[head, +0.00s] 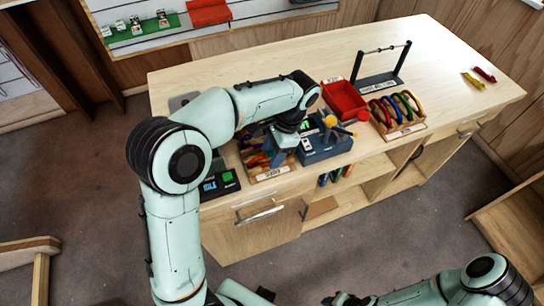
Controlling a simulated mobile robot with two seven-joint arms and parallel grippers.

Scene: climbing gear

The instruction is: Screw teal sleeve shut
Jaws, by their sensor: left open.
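I cannot pick out a teal sleeve; it may be hidden behind my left arm or too small to see. My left gripper (282,143) is open and points down over the front of the bench, between a bin of coloured gear and a dark blue fixture (328,151). The gripper partly covers both. Its fingertips are small, and I see nothing held in them. The fixture has a yellow knob (331,121) on top. My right gripper (340,298) is low at the bottom edge, away from the bench, and its jaws are unclear.
The wooden bench (440,70) has free room at right. The labelled bin (272,174) and a dark display box (221,184) are at the left front.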

